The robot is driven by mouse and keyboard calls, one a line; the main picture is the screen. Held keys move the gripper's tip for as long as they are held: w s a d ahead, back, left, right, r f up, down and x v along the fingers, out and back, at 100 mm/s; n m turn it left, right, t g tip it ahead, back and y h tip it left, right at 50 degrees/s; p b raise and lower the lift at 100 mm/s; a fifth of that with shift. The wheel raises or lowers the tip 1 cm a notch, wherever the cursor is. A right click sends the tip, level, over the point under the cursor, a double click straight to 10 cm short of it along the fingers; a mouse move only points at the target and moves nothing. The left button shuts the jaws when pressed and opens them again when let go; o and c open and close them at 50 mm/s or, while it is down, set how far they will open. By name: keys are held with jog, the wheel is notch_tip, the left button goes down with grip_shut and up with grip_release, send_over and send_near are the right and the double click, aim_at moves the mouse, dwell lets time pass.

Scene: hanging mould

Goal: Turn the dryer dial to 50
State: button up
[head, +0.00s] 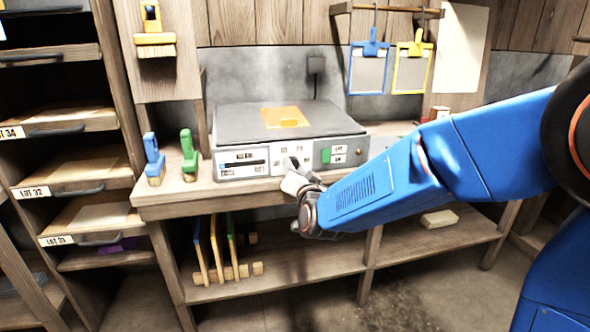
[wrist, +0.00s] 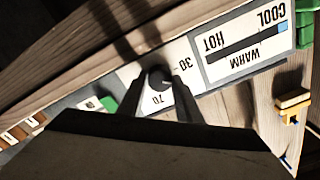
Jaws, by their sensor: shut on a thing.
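The dryer (head: 300,120) is a grey, flat-topped box on the wooden bench, with an orange patch on its lid. Its dial (wrist: 158,78) is a dark round knob on the white front panel in the wrist view, which shows the panel upside down. The marks 30 and 70 are readable beside the dial; the dial's pointer and the 50 mark cannot be made out. My gripper (head: 292,178) is at the dryer's front. In the wrist view its two dark fingers are shut on the dial, one on each side.
A temperature gauge (wrist: 246,45) reads COOL, WARM and HOT, with a small blue patch at its COOL end. A green switch (head: 326,155) is right of the dial. Blue (head: 153,158) and green (head: 189,155) brushes stand left of the dryer. Framed screens (head: 368,68) hang behind.

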jog(key=m, duration=0.4)
jog(key=shift+m, duration=0.3)
dwell(0.3)
jog(key=o, duration=1)
jog(key=shift+o, duration=0.2)
jog(key=shift+s, duration=0.1)
